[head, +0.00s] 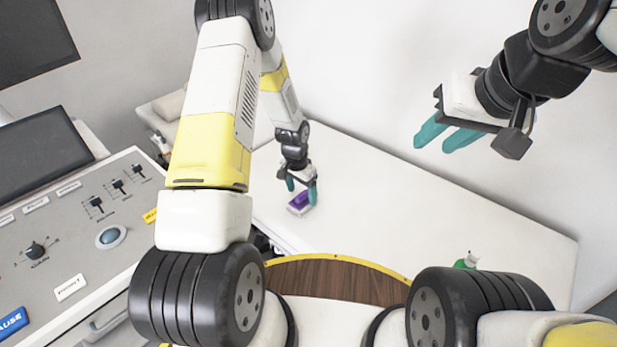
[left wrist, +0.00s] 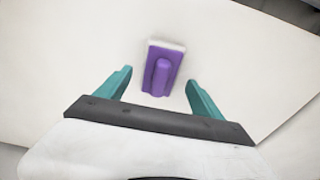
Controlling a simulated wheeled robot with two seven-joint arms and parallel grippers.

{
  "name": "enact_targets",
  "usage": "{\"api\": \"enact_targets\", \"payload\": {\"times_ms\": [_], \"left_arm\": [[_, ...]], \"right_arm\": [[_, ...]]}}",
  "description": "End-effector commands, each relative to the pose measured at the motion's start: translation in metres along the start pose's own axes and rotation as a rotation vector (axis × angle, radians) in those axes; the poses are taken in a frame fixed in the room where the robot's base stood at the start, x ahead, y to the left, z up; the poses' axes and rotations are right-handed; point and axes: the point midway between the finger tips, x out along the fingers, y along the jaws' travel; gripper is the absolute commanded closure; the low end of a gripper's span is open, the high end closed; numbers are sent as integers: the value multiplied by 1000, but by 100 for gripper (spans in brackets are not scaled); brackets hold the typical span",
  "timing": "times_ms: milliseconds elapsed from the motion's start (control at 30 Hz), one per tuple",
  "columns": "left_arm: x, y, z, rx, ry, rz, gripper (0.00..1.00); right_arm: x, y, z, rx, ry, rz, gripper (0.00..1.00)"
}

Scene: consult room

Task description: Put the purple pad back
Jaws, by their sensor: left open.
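The purple pad (head: 300,202) lies on the white table (head: 400,215), near its left edge in the head view. In the left wrist view the pad (left wrist: 163,70) is a purple block with a raised purple grip and a whitish edge along its far side. My left gripper (head: 302,187) is open, with its teal fingers above the pad. In the left wrist view the fingers (left wrist: 160,90) stand apart on either side of the pad, with nothing held. My right gripper (head: 440,137) is open and empty, raised at the upper right, away from the pad.
A green object (head: 466,261) stands near the front right of the table, partly hidden by my body. A grey console (head: 90,225) with sliders, a knob and a blue trackball is at the left, with dark screens behind. The middle of the table is clear.

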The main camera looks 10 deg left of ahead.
Motion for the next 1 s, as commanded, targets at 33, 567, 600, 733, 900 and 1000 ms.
{"api": "enact_targets", "payload": {"times_ms": [33, 567, 600, 733, 900, 1000], "left_arm": [[-14, -1, -1, -1, 4, -2, 23], [-97, -1, 0, -4, 4, -3, 23], [-104, -1, 0, -10, 9, -7, 23], [-149, -1, 2, -51, 43, -28, 23], [-232, 9, 19, -143, 112, -59, 23], [-276, 20, 35, -199, 155, -69, 23]], "right_arm": [[0, 0, 0, 0, 0, 0, 64], [0, 0, 0, 0, 0, 0, 64], [0, 0, 0, 0, 0, 0, 64], [0, 0, 0, 0, 0, 0, 64], [0, 0, 0, 0, 0, 0, 64], [0, 0, 0, 0, 0, 0, 64]]}}
